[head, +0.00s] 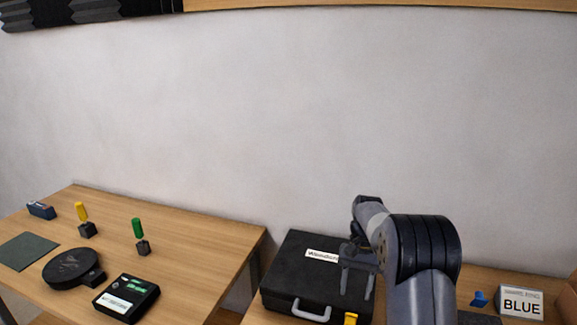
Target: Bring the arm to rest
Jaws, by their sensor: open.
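My arm (420,250) rises from the bottom right of the head view. My gripper (357,282) hangs at its end with the fingers pointing down, in front of or above the black case (285,275). The fingers are apart and nothing shows between them. Whether they touch the case cannot be told.
The case has a grey handle; a yellow item (351,318) is at its front. A "BLUE" sign (521,302) and blue piece (479,298) lie right. The left table (190,245) holds a round black device (72,268), a black box (127,297) and yellow- and green-handled tools.

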